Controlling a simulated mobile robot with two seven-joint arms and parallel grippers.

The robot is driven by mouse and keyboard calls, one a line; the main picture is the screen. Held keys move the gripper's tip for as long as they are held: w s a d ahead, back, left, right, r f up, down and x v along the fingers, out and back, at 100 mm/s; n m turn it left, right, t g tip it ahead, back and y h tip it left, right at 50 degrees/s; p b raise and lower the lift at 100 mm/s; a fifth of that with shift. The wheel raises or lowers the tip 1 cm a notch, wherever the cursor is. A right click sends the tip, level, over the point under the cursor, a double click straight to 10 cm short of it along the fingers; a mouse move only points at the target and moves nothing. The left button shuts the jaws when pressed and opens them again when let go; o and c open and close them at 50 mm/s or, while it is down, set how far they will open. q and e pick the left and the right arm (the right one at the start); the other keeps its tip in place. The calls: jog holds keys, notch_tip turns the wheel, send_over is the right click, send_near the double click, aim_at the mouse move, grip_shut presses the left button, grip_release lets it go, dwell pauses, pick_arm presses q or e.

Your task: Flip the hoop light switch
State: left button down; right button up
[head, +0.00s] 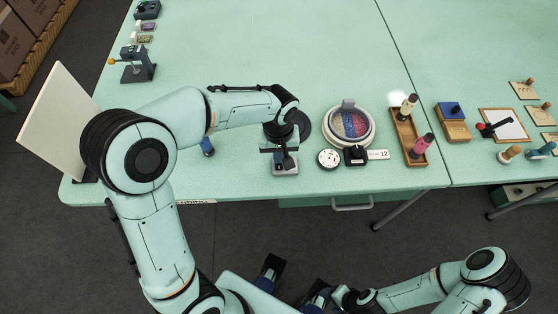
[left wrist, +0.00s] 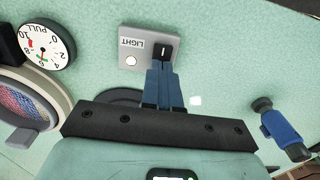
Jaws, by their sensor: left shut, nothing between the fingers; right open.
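The light switch is a small grey plate (left wrist: 136,44) marked LIGHT, with a black rocker (left wrist: 165,50) and a pale round lamp (left wrist: 131,61). In the head view the plate (head: 286,170) lies near the table's front edge, partly hidden under my left gripper (head: 287,160). In the left wrist view my left gripper (left wrist: 166,75) is shut and empty, its blue fingertips at the rocker's edge. I cannot tell whether they touch. The round hoop (head: 370,126) with its coloured patch stands right of the switch. My right gripper (head: 294,281) is open and empty, off the table's front.
A PULL dial (head: 328,159) and a black knob block (head: 355,155) with a "12" card (head: 378,154) sit beside the hoop. A wooden tray (head: 408,145) with spools is further right.

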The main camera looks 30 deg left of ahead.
pick_arm(q)
jog(key=shift+f, duration=0.3)
pick_arm(e)
jog(key=shift+f, duration=0.2)
pick_arm(q)
jog(key=shift+r, duration=0.15)
pick_arm(e)
jog(key=shift+r, duration=0.15)
pick_arm(q)
jog(key=shift+r+p, duration=2.45)
jog(key=shift+r, duration=1)
pick_arm(e)
jog(key=r, duration=0.1)
jog(key=w+r, duration=0.1)
jog(key=r, duration=0.1)
jog(key=w+r, duration=0.1)
jog(key=r, duration=0.1)
jog(key=shift+s, duration=0.1)
